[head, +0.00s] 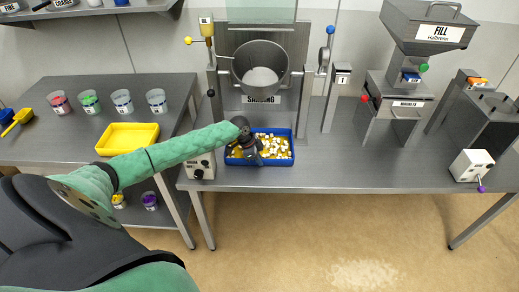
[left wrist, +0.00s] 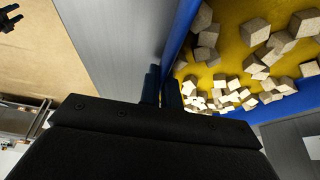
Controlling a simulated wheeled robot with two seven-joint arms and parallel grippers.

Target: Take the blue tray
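The blue tray (head: 230,160) sits on the steel workbench below the mixing drum, filled with pale cubes on a yellow layer. My left gripper (head: 258,158) reaches down over the tray's left part in the head view. In the left wrist view, its two fingers (left wrist: 162,90) stand close together with the tray's blue side wall (left wrist: 184,28) running down between them, so it looks shut on that wall.
A yellow tray (head: 128,138) and several cups stand on the left table. The drum (head: 260,68) overhangs behind the blue tray, and a control box (head: 201,166) stands close on its left. The bench to the tray's right (head: 345,172) is clear.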

